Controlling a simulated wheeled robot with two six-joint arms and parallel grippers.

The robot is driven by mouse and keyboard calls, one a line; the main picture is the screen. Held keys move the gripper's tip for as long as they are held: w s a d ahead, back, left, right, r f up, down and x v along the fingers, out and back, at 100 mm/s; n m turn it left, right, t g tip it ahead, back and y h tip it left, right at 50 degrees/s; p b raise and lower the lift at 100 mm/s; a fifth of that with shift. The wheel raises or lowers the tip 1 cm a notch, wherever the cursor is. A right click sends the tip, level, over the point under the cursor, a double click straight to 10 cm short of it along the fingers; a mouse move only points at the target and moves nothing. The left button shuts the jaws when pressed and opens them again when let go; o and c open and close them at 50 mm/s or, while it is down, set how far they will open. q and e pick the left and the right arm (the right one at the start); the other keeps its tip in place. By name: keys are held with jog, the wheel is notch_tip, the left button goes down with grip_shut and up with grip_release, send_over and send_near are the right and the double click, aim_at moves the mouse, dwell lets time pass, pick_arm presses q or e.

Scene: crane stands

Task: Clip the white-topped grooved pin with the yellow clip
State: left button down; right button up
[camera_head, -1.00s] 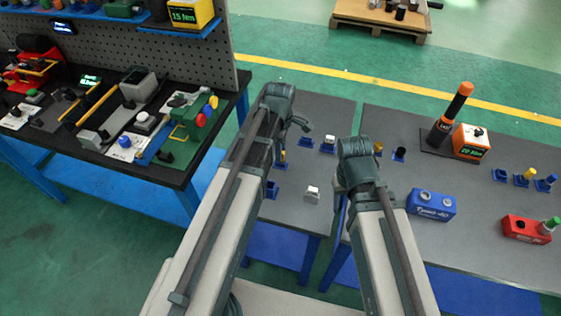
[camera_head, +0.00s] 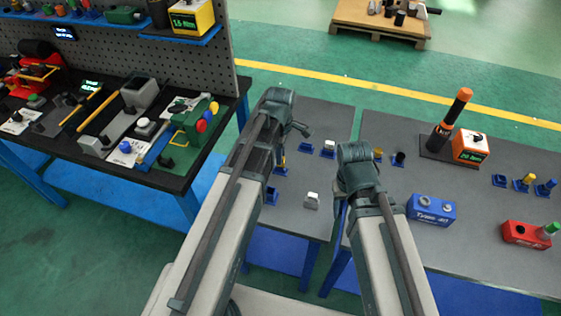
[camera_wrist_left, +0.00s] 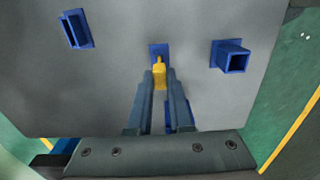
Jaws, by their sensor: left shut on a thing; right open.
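My left gripper (camera_wrist_left: 160,88) is shut on the yellow clip (camera_wrist_left: 159,73) in the left wrist view. The clip is at a blue holder (camera_wrist_left: 154,48) on the grey table; I cannot tell whether it is clear of the holder. In the head view a bit of yellow (camera_head: 283,160) shows beside my left arm, which hides most of that gripper. A small grey block with a white top (camera_head: 312,200) stands near the table's front edge. Another white-topped piece (camera_head: 328,148) sits in a blue holder further back. I cannot tell which is the grooved pin. My right gripper's fingers are hidden behind my right arm.
Empty blue holders stand left (camera_wrist_left: 76,30) and right (camera_wrist_left: 231,57) of the clip. The right table carries a blue block (camera_head: 431,211), a red block (camera_head: 526,234) and an orange box (camera_head: 470,145). A dark cluttered bench (camera_head: 165,178) stands at left.

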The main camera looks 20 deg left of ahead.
pick_arm(q)
jog(key=shift+r+p, duration=2.25)
jog(key=shift+r, duration=0.15)
pick_arm(e)
notch_tip(320, 180, up, 5)
jog(key=shift+f, duration=0.1)
